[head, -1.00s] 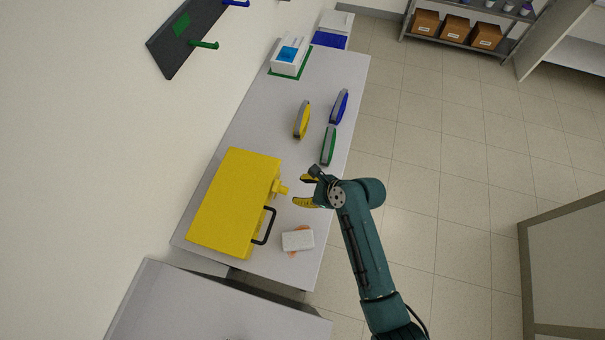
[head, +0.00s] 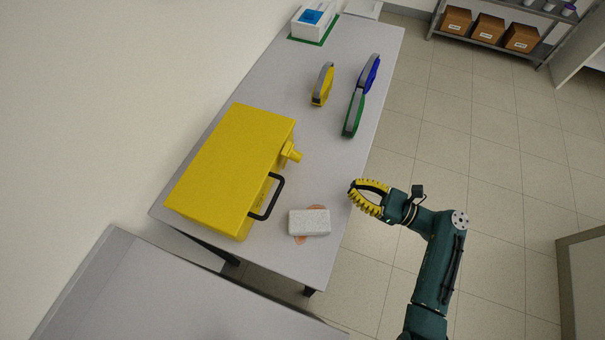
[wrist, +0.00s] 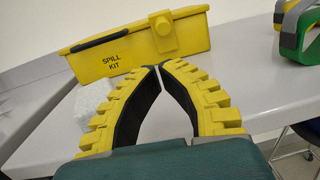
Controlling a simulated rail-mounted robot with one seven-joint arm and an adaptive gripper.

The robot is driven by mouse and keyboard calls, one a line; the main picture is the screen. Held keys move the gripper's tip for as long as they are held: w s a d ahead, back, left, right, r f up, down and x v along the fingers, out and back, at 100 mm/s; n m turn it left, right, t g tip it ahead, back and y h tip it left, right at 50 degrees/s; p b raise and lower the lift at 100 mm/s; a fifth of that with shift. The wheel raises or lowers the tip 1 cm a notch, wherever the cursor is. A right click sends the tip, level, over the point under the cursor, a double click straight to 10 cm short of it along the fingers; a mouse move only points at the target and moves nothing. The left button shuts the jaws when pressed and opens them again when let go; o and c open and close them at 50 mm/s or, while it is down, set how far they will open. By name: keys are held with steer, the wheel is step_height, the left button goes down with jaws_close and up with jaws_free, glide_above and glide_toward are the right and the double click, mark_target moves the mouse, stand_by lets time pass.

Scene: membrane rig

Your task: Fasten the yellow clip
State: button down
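The yellow clip (head: 322,84), yellow with a grey side, lies on the bench beyond the yellow spill kit case. A blue clip (head: 369,73) and a green clip (head: 353,114) lie to its right, end to end. My gripper (head: 353,190) has yellow ribbed fingers and is beside the bench's right edge, well apart from the yellow clip. In the wrist view its fingertips (wrist: 160,67) come together with nothing between them. A green and grey clip shows at the upper right there, with a yellow bit beside it that I cannot identify surely.
The spill kit case (head: 230,165) has a black handle and a yellow knob (head: 292,153). A white block (head: 309,222) lies on an orange patch near the bench's front edge. A white box (head: 314,18) stands at the far end. Bench space before the clips is clear.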

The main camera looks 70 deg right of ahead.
steer(key=w, duration=0.4)
steer(key=w+r, duration=0.1)
steer(key=w, duration=0.4)
steer(key=w+d+b, duration=0.1)
steer(key=w, duration=0.4)
steer(key=shift+r, duration=0.35)
